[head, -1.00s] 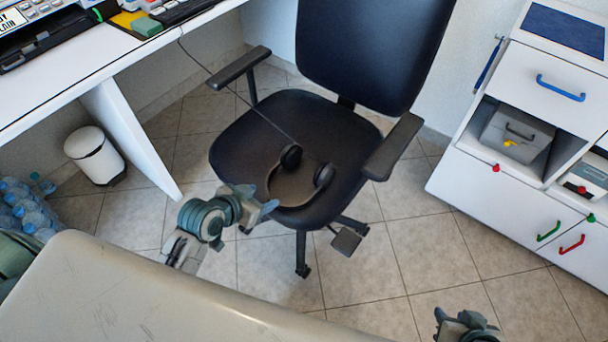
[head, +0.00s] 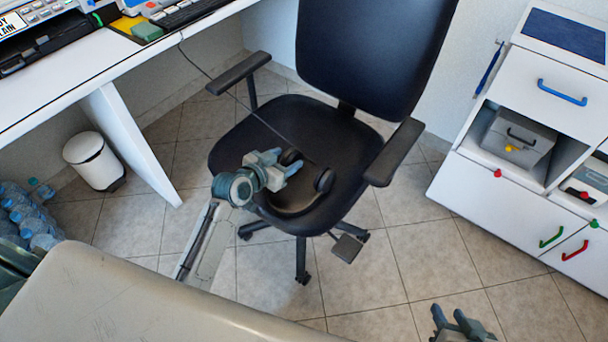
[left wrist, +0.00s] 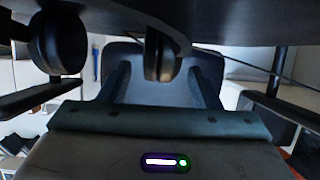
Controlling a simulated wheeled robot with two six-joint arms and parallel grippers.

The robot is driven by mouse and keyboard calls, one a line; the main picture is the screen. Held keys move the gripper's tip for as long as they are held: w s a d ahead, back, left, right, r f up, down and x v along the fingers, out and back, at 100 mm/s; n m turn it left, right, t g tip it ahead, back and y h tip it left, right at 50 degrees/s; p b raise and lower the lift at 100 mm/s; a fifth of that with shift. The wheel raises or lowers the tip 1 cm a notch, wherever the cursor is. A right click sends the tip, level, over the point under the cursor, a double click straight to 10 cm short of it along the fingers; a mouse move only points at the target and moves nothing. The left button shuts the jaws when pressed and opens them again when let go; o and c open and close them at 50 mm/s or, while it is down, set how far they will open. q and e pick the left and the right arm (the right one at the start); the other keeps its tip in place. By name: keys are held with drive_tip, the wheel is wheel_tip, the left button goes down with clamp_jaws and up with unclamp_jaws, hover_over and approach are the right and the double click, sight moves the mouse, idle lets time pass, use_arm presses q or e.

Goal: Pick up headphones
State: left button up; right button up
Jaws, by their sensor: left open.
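The black headphones (head: 291,209) lie on the seat of the black office chair, with a cable running up to the desk. One ear cup (head: 323,180) shows clear on the right; the other is partly hidden behind my left gripper (head: 284,164). My left gripper is open over the front of the seat, close to that ear cup. In the left wrist view, an ear cup (left wrist: 160,53) of the headphones appears between my two spread fingers, with the other ear cup at the left. I cannot tell whether they touch. My right gripper (head: 450,314) is open and empty at the bottom right.
The chair's armrests (head: 394,152) rise on both sides of the seat. A white desk (head: 95,88) stands at the left, a white bin (head: 95,160) under it. A white cabinet (head: 500,200) stands at the right. The tiled floor between chair and cabinet is clear.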

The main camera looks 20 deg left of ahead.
use_arm(q)
drive_tip(key=x, duration=0.3)
drive_tip(key=shift+w, duration=0.1)
clamp_jaws()
